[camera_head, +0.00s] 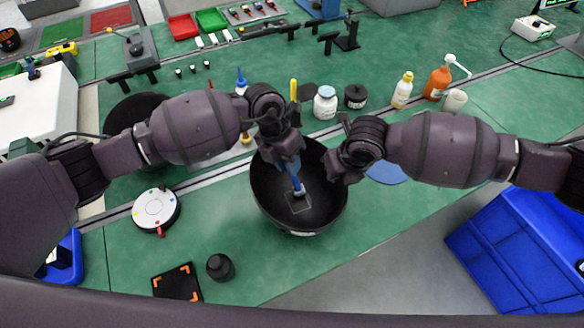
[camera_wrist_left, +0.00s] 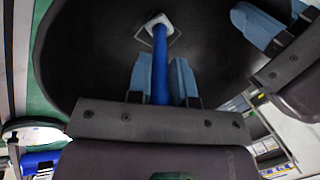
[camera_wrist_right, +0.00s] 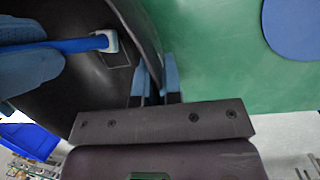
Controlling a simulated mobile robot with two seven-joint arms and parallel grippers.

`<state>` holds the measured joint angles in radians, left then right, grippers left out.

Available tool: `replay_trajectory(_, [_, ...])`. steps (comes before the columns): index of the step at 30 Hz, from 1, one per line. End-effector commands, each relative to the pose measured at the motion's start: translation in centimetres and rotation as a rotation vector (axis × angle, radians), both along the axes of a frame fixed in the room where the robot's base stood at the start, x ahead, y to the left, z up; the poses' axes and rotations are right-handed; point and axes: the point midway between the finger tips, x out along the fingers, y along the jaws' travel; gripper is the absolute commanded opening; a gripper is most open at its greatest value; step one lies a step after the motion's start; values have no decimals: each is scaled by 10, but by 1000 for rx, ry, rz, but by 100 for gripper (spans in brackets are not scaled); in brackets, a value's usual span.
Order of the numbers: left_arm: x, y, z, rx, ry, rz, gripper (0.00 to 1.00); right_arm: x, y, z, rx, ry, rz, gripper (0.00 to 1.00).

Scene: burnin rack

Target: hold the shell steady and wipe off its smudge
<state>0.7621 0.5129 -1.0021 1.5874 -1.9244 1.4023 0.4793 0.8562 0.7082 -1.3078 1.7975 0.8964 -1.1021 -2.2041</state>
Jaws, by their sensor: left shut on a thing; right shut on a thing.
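The shell is a dark bowl (camera_head: 268,200) on the green bench, open side up. Its inner floor bears a thin pale square outline (camera_head: 299,204); I cannot make out a smudge inside it. My left gripper (camera_head: 291,164) is over the bowl, shut on the blue handle of a wiping tool (camera_wrist_left: 159,62). The tool's white head (camera_wrist_left: 157,24) is at the square, at or very near the bowl's surface. My right gripper (camera_head: 338,172) is shut on the bowl's right rim; in the right wrist view its fingers (camera_wrist_right: 158,85) straddle the wall.
A white round dial-like device (camera_head: 156,208), a small black cylinder (camera_head: 220,267) and a black pad with orange corners (camera_head: 177,284) lie left of the bowl. Bottles, including an orange one (camera_head: 437,83), stand behind. A blue bin (camera_head: 520,240) is at right.

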Motion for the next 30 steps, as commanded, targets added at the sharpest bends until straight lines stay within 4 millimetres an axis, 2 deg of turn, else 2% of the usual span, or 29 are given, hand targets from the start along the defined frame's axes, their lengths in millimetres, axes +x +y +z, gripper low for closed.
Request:
replay_trajectory(2, [2, 1, -1, -2, 3, 1, 0, -1, 0, -1, -2, 1, 0, 0])
replay_trajectory(17, [-33, -16, 0, -1, 1, -2, 0, -1, 0, -1, -2, 1, 0, 0])
replay_trajectory(19, [-33, -17, 5, -1, -1, -1, 0, -1, 0, -1, -2, 1, 0, 0])
replay_trajectory(21, [-33, -17, 21, -1, -6, -3, 0, -1, 0, -1, -2, 1, 0, 0])
replay_trajectory(30, [-33, -16, 46, 1, -3, 0, 0, -1, 0, -1, -2, 1, 0, 0])
